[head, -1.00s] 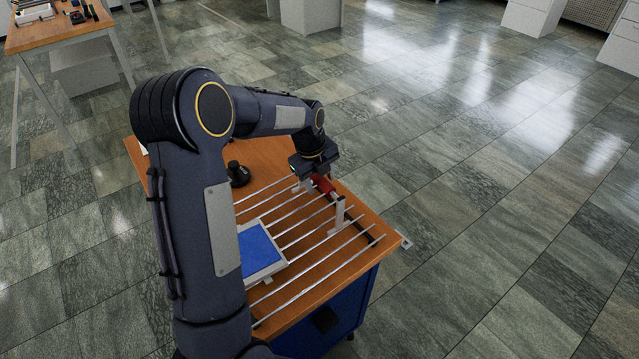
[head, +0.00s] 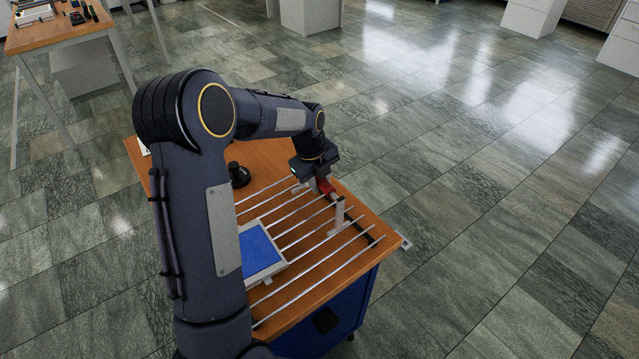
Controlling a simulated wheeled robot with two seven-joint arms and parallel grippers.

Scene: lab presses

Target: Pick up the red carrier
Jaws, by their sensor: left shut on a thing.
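The red carrier (head: 326,187) is near the far right part of the wooden bench top, beside a light grey upright post (head: 339,214). Only a small red part of it shows; the rest is hidden behind my gripper. My left gripper (head: 318,181) comes down from above at the carrier and is shut on it. I cannot tell whether the carrier is clear of its support. My right gripper is not in view.
Several thin metal rods (head: 306,262) lie across the bench top (head: 192,160). A blue-topped tray (head: 259,249) sits at the left on the rods. A black knob-like object (head: 238,174) stands behind it. Open tiled floor lies to the right.

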